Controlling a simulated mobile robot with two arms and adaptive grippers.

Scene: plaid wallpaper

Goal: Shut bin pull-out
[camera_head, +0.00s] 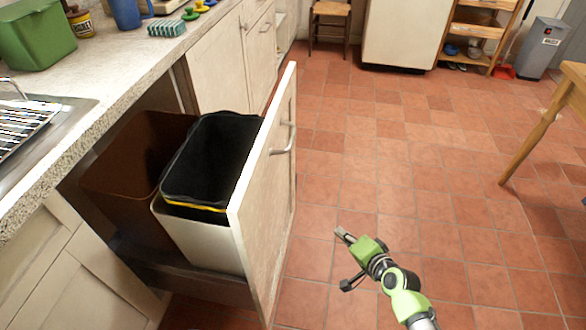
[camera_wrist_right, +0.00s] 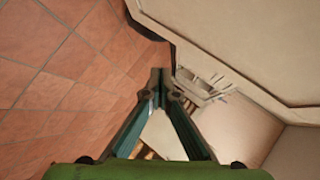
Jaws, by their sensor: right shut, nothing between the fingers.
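The bin pull-out stands open from under the counter in the head view. Its cream wooden front panel (camera_head: 264,195) faces right and has a curved metal handle (camera_head: 284,138) near the top. Behind the panel are a pale bin with a black liner (camera_head: 212,150) and a brown bin (camera_head: 135,150). My right gripper (camera_head: 342,234) is to the right of the panel, over the floor and apart from it. Its fingers (camera_wrist_right: 160,78) are together and empty in the wrist view, with a cream surface beyond them at the right. My left gripper is not in view.
The counter (camera_head: 130,58) runs along the left, with a green tub (camera_head: 35,35), a sponge (camera_head: 166,28) and a dish rack (camera_head: 18,125). The tiled floor (camera_head: 400,150) right of the panel is clear. A wooden table leg (camera_head: 535,135) stands at the far right.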

